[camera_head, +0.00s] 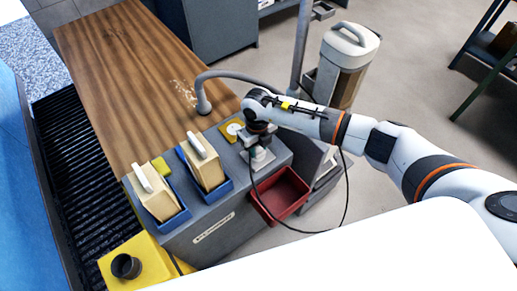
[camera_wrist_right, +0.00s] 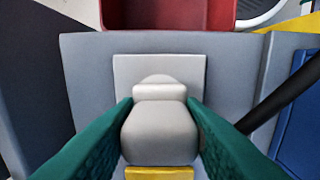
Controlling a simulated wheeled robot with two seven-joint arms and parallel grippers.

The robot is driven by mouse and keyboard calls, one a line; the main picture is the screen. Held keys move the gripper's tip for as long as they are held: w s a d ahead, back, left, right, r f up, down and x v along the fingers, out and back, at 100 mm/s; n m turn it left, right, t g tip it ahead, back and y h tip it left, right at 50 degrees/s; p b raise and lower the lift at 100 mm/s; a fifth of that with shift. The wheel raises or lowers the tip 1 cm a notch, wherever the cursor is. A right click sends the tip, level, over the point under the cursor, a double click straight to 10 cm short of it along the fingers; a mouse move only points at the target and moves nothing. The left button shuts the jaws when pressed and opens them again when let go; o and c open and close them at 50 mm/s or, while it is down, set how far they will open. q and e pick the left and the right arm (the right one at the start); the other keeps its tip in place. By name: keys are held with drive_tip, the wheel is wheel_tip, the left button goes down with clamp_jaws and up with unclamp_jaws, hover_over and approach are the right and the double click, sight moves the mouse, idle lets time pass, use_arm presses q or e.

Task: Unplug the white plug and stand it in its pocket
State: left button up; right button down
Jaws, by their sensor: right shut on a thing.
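The white plug (camera_wrist_right: 160,130) is a pale rounded block with a ridge across it. In the right wrist view it sits in front of a light grey square plate (camera_wrist_right: 128,75). I cannot tell whether it is still seated in that plate. My right gripper (camera_wrist_right: 160,120) has its green fingers shut on the plug's two sides. In the head view the right gripper (camera_head: 258,152) points down over the plate (camera_head: 262,161) on the grey box, and the arm hides much of the plug. I cannot make out which recess is the plug's pocket. My left gripper is out of view.
Two blue holders (camera_head: 222,188) with cream handled blocks stand on the grey box (camera_head: 205,240). A red bin (camera_head: 283,193) hangs at its right side. A black cable (camera_head: 346,200) loops below my right arm. A black cup (camera_head: 126,266) sits on a yellow block. The wooden tabletop (camera_head: 130,75) is mostly clear.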

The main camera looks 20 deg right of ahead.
drive_tip(key=shift+r+p, duration=1.7)
drive_tip(key=shift+r, duration=0.7)
drive_tip(key=shift+r+p, duration=1.05)
drive_tip(key=shift+r, duration=0.45)
